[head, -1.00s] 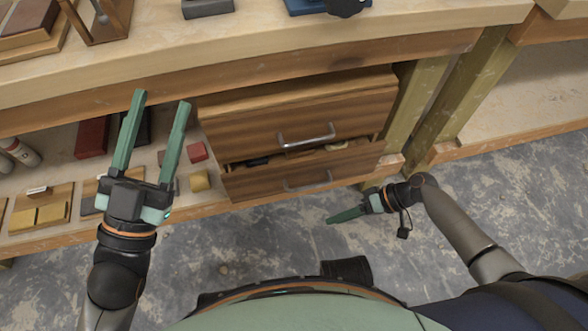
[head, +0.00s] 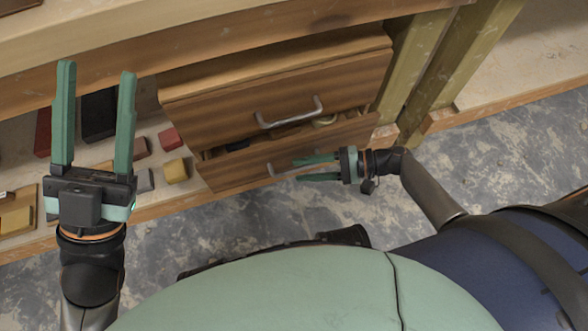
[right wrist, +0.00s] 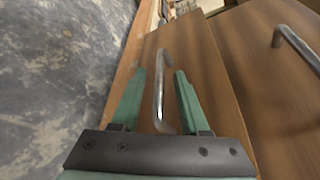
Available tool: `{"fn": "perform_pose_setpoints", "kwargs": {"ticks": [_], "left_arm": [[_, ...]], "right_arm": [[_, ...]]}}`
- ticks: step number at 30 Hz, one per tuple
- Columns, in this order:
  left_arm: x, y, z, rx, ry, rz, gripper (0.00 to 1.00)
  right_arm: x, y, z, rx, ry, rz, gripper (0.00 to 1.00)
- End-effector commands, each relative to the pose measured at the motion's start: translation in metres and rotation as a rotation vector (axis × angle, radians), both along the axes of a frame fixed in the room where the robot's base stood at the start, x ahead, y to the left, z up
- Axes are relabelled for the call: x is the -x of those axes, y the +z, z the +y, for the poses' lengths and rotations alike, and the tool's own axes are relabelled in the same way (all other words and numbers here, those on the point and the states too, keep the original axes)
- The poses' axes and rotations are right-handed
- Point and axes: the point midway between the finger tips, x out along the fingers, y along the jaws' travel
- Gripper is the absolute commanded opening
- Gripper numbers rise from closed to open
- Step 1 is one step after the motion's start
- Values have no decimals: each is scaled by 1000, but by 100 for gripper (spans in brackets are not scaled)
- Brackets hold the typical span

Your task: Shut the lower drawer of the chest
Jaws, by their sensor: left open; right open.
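The wooden chest (head: 277,80) stands under the bench. Its lower drawer (head: 235,175) is partly out, with things showing in the gap at its top. In the right wrist view the lower drawer's front (right wrist: 200,75) carries a metal bar handle (right wrist: 160,85). My right gripper (head: 297,170) is open in front of the lower drawer; in the right wrist view its fingers (right wrist: 157,95) lie on either side of the handle. I cannot tell whether they touch it. My left gripper (head: 95,70) is open and empty, left of the chest.
The upper drawer's handle (head: 290,114) sticks out above the lower drawer. A red block (head: 170,139) and a yellow block (head: 175,171) lie on the shelf left of the chest. A wooden post (head: 415,70) stands to the right.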

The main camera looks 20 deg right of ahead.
Motion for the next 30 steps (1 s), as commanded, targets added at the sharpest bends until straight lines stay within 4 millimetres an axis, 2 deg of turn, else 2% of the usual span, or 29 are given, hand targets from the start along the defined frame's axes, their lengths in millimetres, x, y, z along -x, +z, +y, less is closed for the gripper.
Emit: {"fn": "perform_pose_setpoints", "kwargs": {"ticks": [3,6,17,27,29,30], "left_arm": [[0,-7,-1,-4,2,1,54],[0,-8,-1,-6,3,2,54],[0,-9,-1,-7,3,2,54],[0,-9,-1,-6,3,4,54],[0,-9,-1,-6,3,4,54],[0,-9,-1,-6,3,4,54]], "right_arm": [[-5,-5,16,0,1,-2,45],[-7,-6,23,1,0,-2,45],[-8,-6,28,2,0,-2,45],[-8,-6,27,2,0,-1,6],[-8,-6,27,2,0,-1,0],[-8,-6,27,2,0,-1,0]]}}
